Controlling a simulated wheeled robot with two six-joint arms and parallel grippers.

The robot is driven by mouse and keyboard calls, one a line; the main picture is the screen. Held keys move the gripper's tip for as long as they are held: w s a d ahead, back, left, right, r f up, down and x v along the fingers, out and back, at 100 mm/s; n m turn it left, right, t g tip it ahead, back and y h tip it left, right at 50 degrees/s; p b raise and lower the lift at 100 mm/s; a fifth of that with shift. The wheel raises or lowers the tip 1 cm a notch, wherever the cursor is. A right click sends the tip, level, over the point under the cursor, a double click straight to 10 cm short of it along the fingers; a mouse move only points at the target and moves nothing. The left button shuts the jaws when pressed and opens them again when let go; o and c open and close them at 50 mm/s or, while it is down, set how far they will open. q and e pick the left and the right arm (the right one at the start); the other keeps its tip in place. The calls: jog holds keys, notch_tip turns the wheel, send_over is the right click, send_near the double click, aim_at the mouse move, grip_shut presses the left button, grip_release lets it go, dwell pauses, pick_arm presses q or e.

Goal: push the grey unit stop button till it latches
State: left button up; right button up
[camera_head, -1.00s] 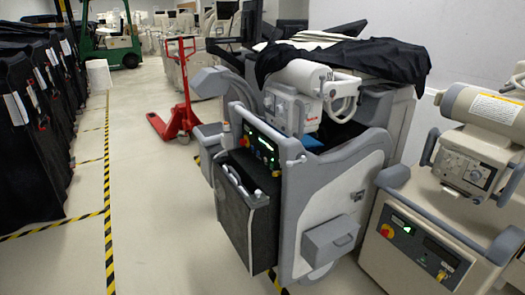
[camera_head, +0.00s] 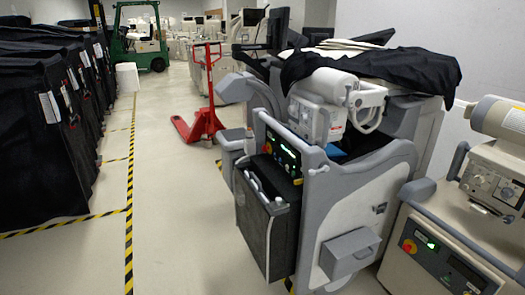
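The grey unit (camera_head: 345,210) stands right of the middle, a wheeled machine partly draped with a black cloth (camera_head: 375,70). Its dark control panel (camera_head: 283,152) faces left, with small green lights. A small red stop button (camera_head: 268,148) shows at the panel's left end. It is too small to tell whether it is pressed in. Neither of my grippers is in view.
Black-covered carts (camera_head: 45,140) line the left. A red pallet jack (camera_head: 203,115) stands behind. Open floor (camera_head: 180,220) lies left of the grey unit.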

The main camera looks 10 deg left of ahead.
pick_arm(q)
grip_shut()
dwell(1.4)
